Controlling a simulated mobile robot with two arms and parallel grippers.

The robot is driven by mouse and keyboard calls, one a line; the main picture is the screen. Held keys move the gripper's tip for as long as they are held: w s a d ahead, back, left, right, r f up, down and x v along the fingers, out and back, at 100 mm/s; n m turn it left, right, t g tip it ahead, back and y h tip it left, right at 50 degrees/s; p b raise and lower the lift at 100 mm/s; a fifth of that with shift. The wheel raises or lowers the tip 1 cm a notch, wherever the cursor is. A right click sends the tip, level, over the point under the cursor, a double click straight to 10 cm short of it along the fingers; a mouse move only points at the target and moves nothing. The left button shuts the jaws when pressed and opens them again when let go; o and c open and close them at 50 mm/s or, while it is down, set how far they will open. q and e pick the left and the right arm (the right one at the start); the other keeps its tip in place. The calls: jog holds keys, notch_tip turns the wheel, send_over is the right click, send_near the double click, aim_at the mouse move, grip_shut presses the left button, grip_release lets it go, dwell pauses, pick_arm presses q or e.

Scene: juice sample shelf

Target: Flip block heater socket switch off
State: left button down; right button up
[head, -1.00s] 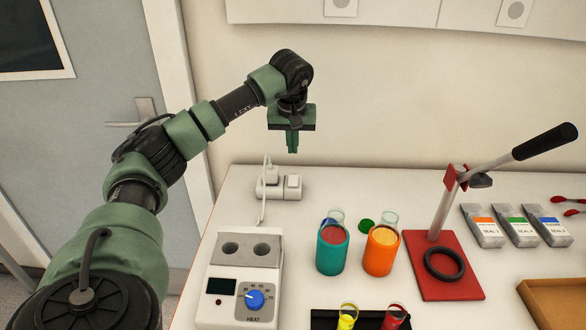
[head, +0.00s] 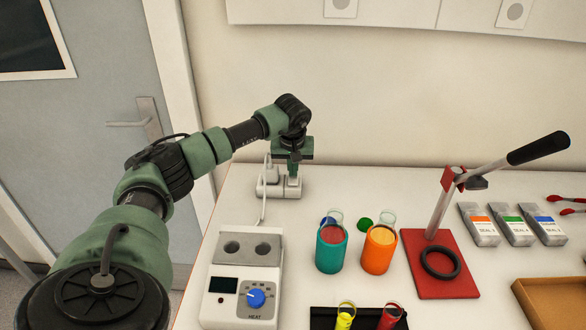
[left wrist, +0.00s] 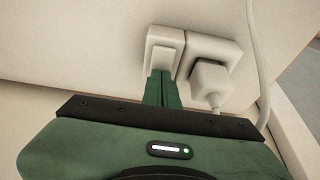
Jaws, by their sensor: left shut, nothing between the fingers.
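The white double socket (head: 270,190) stands on the table by the wall, behind the block heater. In the left wrist view its switch side (left wrist: 164,50) is at the left and a plug (left wrist: 210,82) with a white cord sits in the other side. My left gripper (head: 293,172) is shut and empty, fingers pointing down. Its green fingertips (left wrist: 162,78) are at the lower edge of the switch; I cannot tell whether they touch it. The fingers hide part of the switch. The block heater (head: 240,285) has a blue dial and a dark display. My right gripper is not in view.
A teal beaker (head: 331,250) and an orange beaker (head: 378,250) stand right of the heater. A red press stand (head: 440,270) with a raised lever is further right. A black rack (head: 360,318) with tubes lies in front.

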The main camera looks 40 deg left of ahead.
pick_arm(q)
jog(key=shift+w+a+f, duration=0.1)
jog(key=shift+f, duration=0.2)
jog(key=shift+s+d+f, duration=0.1)
jog(key=shift+s+d, duration=0.25)
jog(key=shift+s, duration=0.05)
jog(key=shift+s+d+p, duration=0.25)
jog(key=shift+p, duration=0.05)
jog(key=b+v, duration=0.1)
jog(key=v, duration=0.7)
jog(key=shift+w+a, duration=0.1)
dwell(0.4)
